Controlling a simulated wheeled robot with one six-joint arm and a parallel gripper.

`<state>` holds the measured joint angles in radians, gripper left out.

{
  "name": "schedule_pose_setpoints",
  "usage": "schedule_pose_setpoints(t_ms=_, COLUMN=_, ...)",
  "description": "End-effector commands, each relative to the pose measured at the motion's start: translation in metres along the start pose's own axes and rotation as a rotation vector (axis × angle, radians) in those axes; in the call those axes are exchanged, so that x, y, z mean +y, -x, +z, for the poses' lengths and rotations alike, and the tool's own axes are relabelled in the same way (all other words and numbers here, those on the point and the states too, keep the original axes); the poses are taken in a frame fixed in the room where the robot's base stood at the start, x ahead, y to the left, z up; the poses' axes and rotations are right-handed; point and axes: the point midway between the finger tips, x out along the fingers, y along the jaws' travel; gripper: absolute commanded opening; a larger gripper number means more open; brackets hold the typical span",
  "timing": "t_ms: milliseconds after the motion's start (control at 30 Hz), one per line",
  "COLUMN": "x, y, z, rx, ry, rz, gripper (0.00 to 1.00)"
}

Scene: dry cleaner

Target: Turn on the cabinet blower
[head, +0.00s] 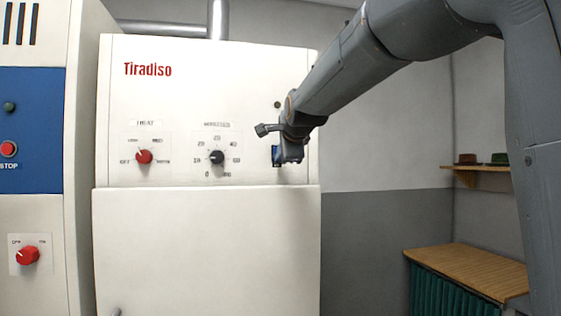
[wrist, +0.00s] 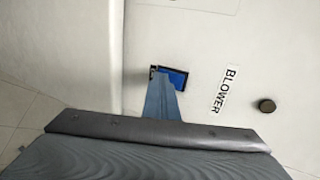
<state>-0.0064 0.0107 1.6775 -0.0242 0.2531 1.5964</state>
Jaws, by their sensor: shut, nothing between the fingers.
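The cabinet (head: 200,70) is white, marked "Tiradiso". Its blower switch is a blue rocker in a dark frame at the panel's right side, and part of it shows in the head view (head: 275,154) beside my gripper (head: 291,158). In the wrist view the blue switch (wrist: 177,77) lies just beyond the tip of my shut gripper (wrist: 158,84), which covers part of it. I cannot tell whether they touch or which way the rocker is tipped. The "BLOWER" label (wrist: 225,90) and a dark round lamp (wrist: 266,105) are beside it.
The cabinet also has a red heat knob (head: 144,157) and a dark minutes knob (head: 217,157). A blue-panelled machine (head: 30,125) with a red stop button (head: 8,149) stands at the left. A wooden-topped counter (head: 470,268) and a shelf (head: 480,167) are at the right.

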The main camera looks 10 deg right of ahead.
Motion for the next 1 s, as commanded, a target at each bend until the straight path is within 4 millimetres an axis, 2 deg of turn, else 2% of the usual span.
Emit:
schedule_pose_setpoints(t_ms=333, x=-0.003, y=0.001, z=0.000, rx=0.000, ry=0.000, rz=0.002, gripper=0.00)
schedule_pose_setpoints(t_ms=633, x=-0.017, y=0.007, z=0.000, rx=0.000, ry=0.000, rz=-0.004, gripper=0.00)
schedule_pose_setpoints(t_ms=1000, x=-0.016, y=0.006, z=0.000, rx=0.000, ry=0.000, rz=0.001, gripper=0.00)
